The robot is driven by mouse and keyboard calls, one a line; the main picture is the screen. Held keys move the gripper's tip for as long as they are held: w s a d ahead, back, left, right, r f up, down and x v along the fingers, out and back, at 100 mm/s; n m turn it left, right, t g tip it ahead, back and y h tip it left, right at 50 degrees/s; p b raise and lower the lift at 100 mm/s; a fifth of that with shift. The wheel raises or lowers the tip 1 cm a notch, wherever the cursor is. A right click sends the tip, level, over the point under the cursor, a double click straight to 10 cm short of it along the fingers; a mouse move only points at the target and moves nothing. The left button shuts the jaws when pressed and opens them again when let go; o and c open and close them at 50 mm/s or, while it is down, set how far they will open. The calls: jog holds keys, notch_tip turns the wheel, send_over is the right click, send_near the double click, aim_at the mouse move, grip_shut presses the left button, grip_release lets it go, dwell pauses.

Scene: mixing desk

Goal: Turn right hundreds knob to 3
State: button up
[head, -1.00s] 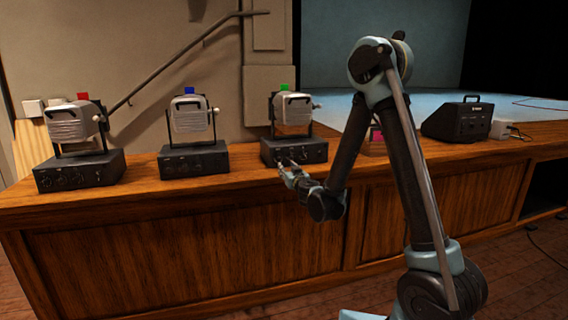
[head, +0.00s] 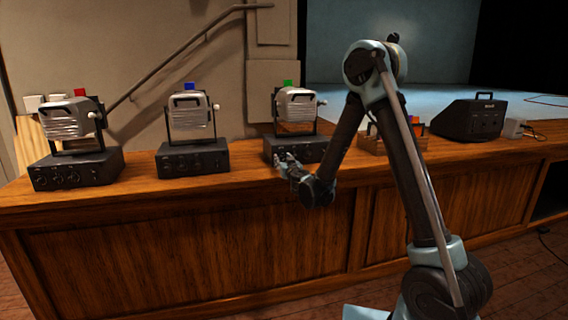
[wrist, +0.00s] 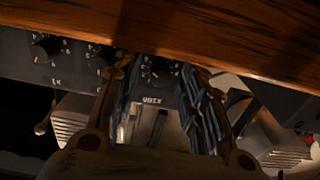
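The right control box (head: 312,150), black with a lamp and a green block above it, stands on the desk in the head view. My gripper (head: 284,160) is at the left part of its front face. In the wrist view the panel is seen close up, with a dark knob (wrist: 157,69) between my fingertips. My gripper (wrist: 156,72) has its fingers apart, one on each side of this knob; I cannot tell whether they touch it. Another knob (wrist: 104,55) is partly behind the left finger, and a further knob (wrist: 45,47) is clear to the left. Pointer settings are too dark to read.
Two similar boxes, the middle one (head: 192,160) and the left one (head: 77,170), stand along the wooden desk (head: 235,183). A wooden crate (head: 372,144) and a black speaker (head: 467,119) are to the right, the crate partly behind my arm.

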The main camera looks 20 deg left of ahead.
grip_shut()
jog(key=shift+n, duration=0.3)
jog(key=shift+d+n, duration=0.1)
jog(key=shift+n, duration=2.5)
grip_release()
